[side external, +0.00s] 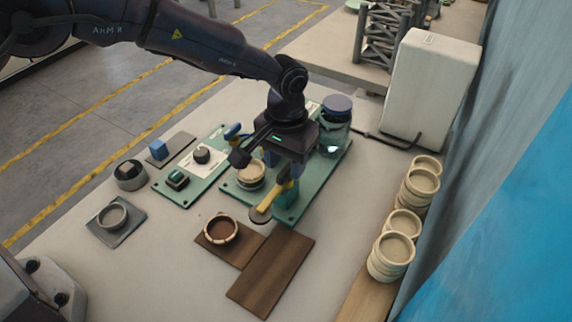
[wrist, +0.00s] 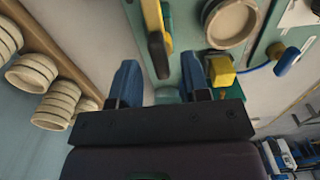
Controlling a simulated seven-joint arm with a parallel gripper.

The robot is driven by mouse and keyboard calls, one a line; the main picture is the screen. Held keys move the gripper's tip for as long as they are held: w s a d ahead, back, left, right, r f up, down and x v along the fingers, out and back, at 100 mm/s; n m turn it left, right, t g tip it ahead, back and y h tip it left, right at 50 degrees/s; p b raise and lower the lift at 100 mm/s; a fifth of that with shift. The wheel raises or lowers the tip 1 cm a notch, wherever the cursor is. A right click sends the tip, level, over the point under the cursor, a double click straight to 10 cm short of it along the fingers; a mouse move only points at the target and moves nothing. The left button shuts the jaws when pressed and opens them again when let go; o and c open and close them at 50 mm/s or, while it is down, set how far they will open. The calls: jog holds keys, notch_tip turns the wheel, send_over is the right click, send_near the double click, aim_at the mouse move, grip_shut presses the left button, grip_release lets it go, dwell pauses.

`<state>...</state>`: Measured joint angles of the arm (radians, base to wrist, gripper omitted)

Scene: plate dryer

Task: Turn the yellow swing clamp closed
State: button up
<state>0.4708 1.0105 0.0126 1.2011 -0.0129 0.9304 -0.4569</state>
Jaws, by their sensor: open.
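The yellow swing clamp (side external: 267,204) stands at the near edge of the green base plate (side external: 291,214). Its arm points toward the lower left, out over the plate's edge, with a dark round end, and a cream dish (side external: 250,174) sits to its left, not under the arm. My gripper (side external: 283,172) is directly above and behind the clamp, fingers down. In the wrist view my gripper (wrist: 160,83) is open, two blue fingers apart with nothing held; the yellow clamp arm (wrist: 154,18) lies just beyond the gap. Contact cannot be told.
A second yellow block (wrist: 222,70) with a blue-tipped lever (wrist: 288,62) is close to one finger. A lidded jar (side external: 335,122) stands behind my gripper. Stacked cream dishes (side external: 391,256) line the right side. A brown board (side external: 270,273) with a brown dish (side external: 221,229) lies in front.

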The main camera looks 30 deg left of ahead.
jog(key=shift+f, duration=0.8)
grip_shut()
